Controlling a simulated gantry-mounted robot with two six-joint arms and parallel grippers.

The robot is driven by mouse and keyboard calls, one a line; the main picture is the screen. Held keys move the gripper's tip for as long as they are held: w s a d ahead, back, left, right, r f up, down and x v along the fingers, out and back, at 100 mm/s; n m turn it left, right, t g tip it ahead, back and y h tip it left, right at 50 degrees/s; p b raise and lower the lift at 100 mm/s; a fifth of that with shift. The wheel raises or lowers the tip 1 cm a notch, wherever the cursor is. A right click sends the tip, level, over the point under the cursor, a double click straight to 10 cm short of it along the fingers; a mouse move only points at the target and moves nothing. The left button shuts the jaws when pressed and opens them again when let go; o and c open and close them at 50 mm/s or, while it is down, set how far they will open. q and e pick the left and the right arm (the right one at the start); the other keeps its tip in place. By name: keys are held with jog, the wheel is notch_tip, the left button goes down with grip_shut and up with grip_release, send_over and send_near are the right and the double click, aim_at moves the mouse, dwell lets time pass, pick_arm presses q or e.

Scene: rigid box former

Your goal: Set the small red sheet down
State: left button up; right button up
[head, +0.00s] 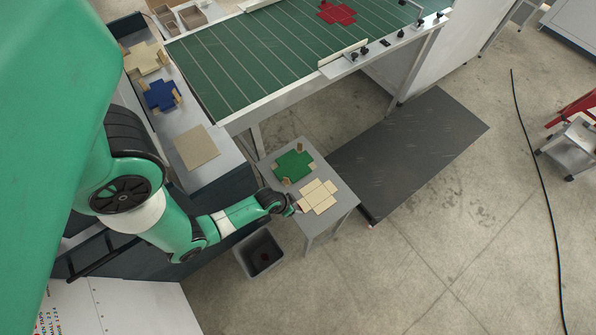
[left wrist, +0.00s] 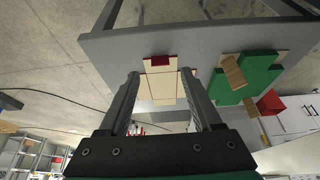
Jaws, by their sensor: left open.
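A red cross-shaped sheet (head: 337,13) lies on the green slatted conveyor at the top of the head view. In the left wrist view a small dark red piece (left wrist: 159,60) shows at the far edge of a cream cross-shaped sheet; I cannot tell whether it is the small red sheet. The cream sheet (head: 318,196) lies on a small grey table (head: 342,199). My left gripper (head: 294,206) is at the table's near left edge, beside the cream sheet. Its fingers (left wrist: 165,95) are apart, with the cream sheet (left wrist: 162,86) showing between them. My right gripper is not in view.
A green sheet (head: 293,165) with wooden blocks lies beside the cream one. A grey bin (head: 259,254) with something dark red inside stands below. A side bench holds a blue sheet (head: 160,95), a cream sheet (head: 146,60) and a beige board (head: 197,147). A dark mat (head: 410,150) covers floor to the right.

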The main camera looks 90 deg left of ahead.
pick_arm(q)
jog(key=p+v, duration=0.1)
jog(key=v, duration=0.5)
jog(key=shift+r+p, duration=0.35)
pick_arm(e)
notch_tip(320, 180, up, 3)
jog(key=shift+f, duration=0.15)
pick_arm(q)
jog(key=shift+s+d, duration=0.1)
